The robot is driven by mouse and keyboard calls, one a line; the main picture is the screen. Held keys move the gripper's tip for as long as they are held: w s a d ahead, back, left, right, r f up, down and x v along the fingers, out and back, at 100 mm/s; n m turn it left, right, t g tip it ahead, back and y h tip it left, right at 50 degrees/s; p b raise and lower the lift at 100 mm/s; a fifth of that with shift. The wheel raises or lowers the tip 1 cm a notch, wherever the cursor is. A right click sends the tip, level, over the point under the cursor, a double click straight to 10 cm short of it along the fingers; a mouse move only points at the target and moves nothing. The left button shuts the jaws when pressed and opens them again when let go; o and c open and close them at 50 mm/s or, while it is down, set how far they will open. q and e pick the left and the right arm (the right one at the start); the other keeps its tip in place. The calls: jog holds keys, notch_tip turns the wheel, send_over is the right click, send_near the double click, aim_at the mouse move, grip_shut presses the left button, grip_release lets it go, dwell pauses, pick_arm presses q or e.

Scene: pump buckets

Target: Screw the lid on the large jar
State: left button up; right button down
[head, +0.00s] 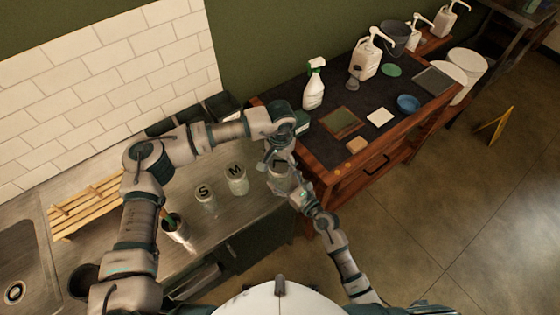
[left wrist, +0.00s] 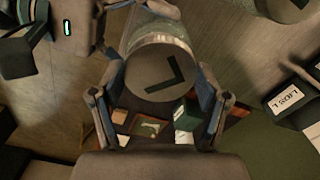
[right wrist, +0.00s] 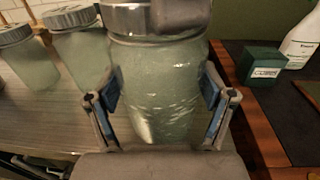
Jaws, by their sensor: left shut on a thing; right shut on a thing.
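The large jar (head: 279,174) is clear glass, held up near the counter's right end; the right wrist view shows its body (right wrist: 160,100) upright. My right gripper (head: 300,194) is shut around the jar's sides, with its fingers (right wrist: 160,88) on both flanks. The lid (left wrist: 160,72) is a grey disc marked with a dark L. My left gripper (head: 274,156) is shut on the lid, with a finger on each side of its rim (left wrist: 162,85). The lid's metal rim (right wrist: 128,18) sits on the jar's mouth, partly covered by a left finger. How far it is threaded cannot be seen.
Two smaller lidded jars, S (head: 205,193) and M (head: 237,180), stand on the metal counter to the left. A dark-topped wooden table (head: 318,150) stands to the right, with a green box (right wrist: 262,66), spray bottle (head: 314,86) and pump bottle (head: 366,55).

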pick_arm(q)
jog(key=m, duration=0.3)
jog(key=shift+w+a, duration=0.1)
jog(key=shift+w, duration=0.05)
jog(key=o, duration=0.6)
jog(key=shift+o, duration=0.7)
jog(key=shift+r, duration=0.15)
jog(key=shift+r, duration=2.15)
